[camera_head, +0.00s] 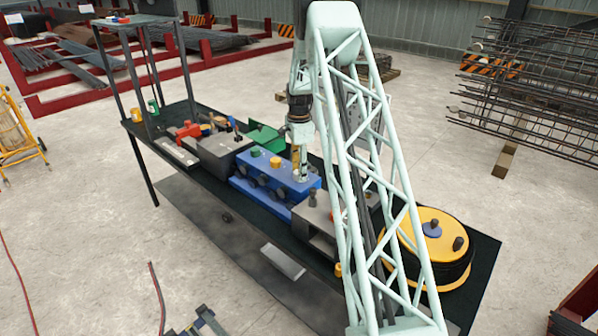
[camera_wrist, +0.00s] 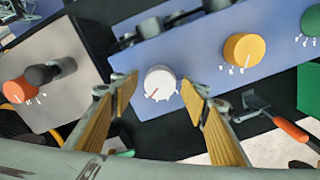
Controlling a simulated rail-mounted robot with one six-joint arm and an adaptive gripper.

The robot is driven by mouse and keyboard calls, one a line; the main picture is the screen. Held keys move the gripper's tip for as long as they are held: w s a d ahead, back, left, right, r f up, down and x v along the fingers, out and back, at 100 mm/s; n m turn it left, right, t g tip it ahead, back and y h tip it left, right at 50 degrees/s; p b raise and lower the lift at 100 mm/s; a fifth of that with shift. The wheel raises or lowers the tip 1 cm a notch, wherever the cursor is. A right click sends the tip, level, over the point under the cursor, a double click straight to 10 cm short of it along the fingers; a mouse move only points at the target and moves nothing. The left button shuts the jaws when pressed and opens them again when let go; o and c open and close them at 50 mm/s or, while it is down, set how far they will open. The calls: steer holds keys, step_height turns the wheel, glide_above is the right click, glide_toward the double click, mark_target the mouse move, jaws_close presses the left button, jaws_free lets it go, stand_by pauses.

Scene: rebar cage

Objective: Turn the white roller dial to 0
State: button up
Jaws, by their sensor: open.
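The white roller dial (camera_wrist: 160,83) sits on the blue panel of a box (camera_wrist: 215,90) in the wrist view. A red pointer line on its face points down and left. White marks sit along its lower edge. My gripper (camera_wrist: 158,92) is open, with one yellow-padded finger on each side of the dial and gaps between. In the head view the blue box (camera_head: 247,190) stands on the dark table, and my gripper (camera_head: 300,178) is over its right end. The white dial is not clearly seen there, as the gripper covers that area.
A yellow dial (camera_wrist: 244,50) and a green dial (camera_wrist: 312,20) are to the right of the white one. A grey box with an orange-red dial (camera_wrist: 20,90) is at left. A screwdriver with an orange handle (camera_wrist: 290,128) lies at right. A yellow-topped drum (camera_head: 432,236) stands at the table's right end.

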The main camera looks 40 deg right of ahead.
steer(key=shift+c, duration=0.7)
steer(key=c, duration=0.7)
steer(key=shift+n, duration=0.5)
steer(key=n+b, duration=0.3)
steer(key=n, duration=0.2)
steer(key=n+b, duration=0.1)
steer(key=n, duration=0.5)
steer(key=n+b, duration=0.1)
steer(key=n, duration=0.4)
steer(key=shift+n, duration=0.4)
steer(key=n+b, duration=0.1)
steer(key=n, duration=0.5)
